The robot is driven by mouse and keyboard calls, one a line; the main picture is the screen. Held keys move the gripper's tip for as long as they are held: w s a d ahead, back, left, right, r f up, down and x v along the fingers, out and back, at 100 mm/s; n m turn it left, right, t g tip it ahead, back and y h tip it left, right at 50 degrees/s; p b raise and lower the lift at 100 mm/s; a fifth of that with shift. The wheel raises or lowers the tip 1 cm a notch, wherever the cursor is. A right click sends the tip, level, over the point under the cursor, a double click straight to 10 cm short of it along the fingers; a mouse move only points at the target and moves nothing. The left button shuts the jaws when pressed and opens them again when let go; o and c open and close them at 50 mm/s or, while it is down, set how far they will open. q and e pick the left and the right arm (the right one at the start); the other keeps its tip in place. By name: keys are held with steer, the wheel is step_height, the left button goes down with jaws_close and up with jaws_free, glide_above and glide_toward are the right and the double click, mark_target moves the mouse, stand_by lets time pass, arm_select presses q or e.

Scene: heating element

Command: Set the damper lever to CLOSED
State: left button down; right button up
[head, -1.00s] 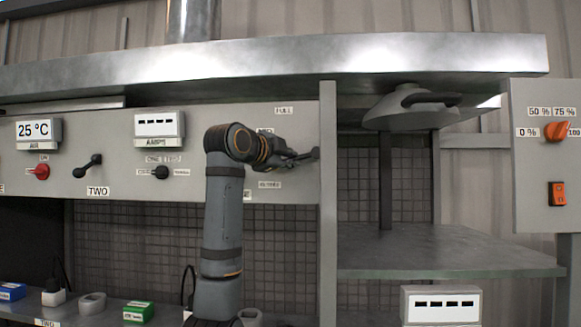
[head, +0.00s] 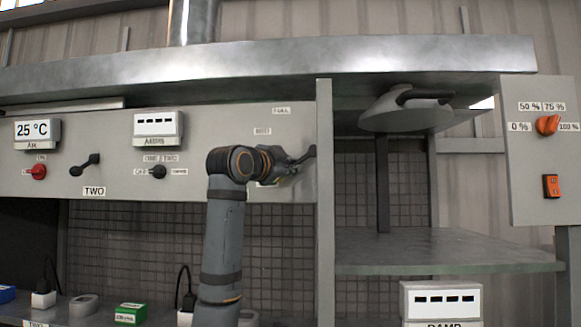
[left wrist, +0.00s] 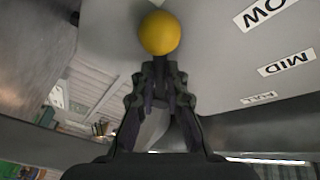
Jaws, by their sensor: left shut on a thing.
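A dark lever (head: 309,153) sticks out at the right end of the long grey control panel, beside a post. My left gripper (head: 292,168) is at this lever and shut on it. In the left wrist view the fingers of my left gripper (left wrist: 160,82) are closed on a thin dark part, with a yellow ball (left wrist: 160,33) just past their tips. The labels FULL (head: 281,111) and MID (head: 262,131) are near the lever. The left wrist view also shows the labels MID (left wrist: 286,63) and one ending in OW (left wrist: 264,12). I read no CLOSED label. My right gripper is out of view.
A second dark lever (head: 86,164) stands above the TWO label. A red knob (head: 38,172) and a black knob (head: 158,172) are on the same panel. A metal hood (head: 270,62) overhangs it. A grey shelf (head: 450,250) lies right of the post.

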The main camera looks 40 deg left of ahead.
arm_select(q)
steer(key=c, duration=1.4)
jaws_free()
steer(key=shift+w+f, duration=0.1)
steer(key=shift+w, duration=0.05)
steer(key=shift+o, duration=0.2)
steer(key=s+d, duration=0.1)
steer(key=s, duration=1.1)
steer(key=shift+d+f, duration=0.25)
steer(key=shift+f, duration=0.2)
